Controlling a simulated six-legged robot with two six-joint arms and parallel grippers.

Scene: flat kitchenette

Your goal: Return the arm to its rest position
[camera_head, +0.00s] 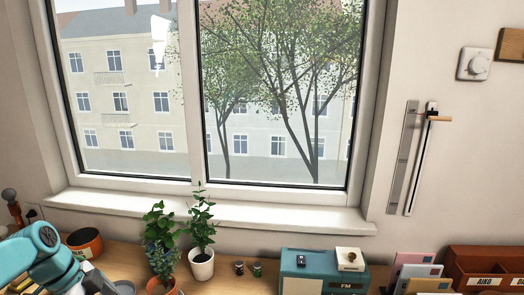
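A teal and grey link of my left arm shows in the bottom left corner of the head view, bent at a joint. It overlaps the counter (128,259) near an orange-brown pot. No fingertips of my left gripper show. My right arm and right gripper are outside the picture.
Two potted plants, one trailing (161,247) and one upright in a white pot (202,264), stand on the counter. Right of them are two small dark jars, a teal radio (318,272), envelopes (412,272) and a brown labelled box (485,265). A window (197,120) is behind.

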